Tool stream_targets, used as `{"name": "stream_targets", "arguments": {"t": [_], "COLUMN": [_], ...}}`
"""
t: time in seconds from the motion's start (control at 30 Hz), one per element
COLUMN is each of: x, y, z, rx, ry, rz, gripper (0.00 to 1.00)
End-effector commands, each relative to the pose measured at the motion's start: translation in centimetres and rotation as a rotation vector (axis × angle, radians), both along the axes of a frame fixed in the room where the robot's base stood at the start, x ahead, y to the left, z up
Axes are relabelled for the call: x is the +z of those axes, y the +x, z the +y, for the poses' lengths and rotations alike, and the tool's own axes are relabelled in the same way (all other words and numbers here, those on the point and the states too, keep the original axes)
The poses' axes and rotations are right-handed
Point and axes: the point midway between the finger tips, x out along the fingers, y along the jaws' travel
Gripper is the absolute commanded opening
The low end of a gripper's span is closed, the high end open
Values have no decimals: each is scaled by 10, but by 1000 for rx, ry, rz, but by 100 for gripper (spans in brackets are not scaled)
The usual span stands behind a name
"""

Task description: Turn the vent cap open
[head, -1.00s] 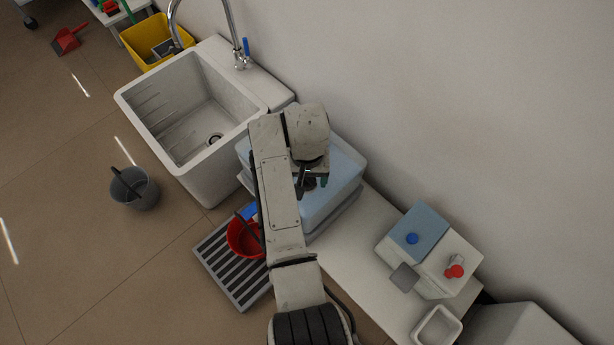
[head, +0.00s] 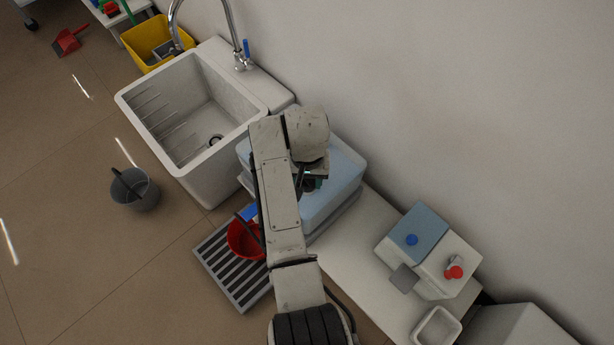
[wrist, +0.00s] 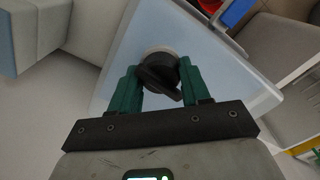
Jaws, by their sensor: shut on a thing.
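The vent cap (wrist: 160,75) is a dark round cap with a raised bar across it. It sits in a pale ring on top of the light blue container (wrist: 135,38), seen in the wrist view. My gripper (wrist: 158,82) has its green fingers shut on the cap, one on each side. In the head view the container (head: 340,180) stands on the white bench beside the sink. There my gripper (head: 309,184) is mostly behind my own arm, and the cap is hidden.
A white sink (head: 190,110) with a tap adjoins the container. A red bowl-like vessel (head: 243,238) sits on a slatted grey rack (head: 228,272). A box with blue and red knobs (head: 430,250) stands to the right. A grey bucket (head: 135,190) is on the floor.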

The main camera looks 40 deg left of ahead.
Motion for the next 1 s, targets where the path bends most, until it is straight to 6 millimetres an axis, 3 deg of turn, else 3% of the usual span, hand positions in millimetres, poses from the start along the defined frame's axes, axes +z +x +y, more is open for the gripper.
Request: {"name": "stream_targets", "arguments": {"t": [0.27,1.0], "x": [4,2], "y": [0,-1], "z": [0,2], "rx": [-168,-865], "ry": [-2,-1], "rz": [1,0], "gripper": [16,16]}}
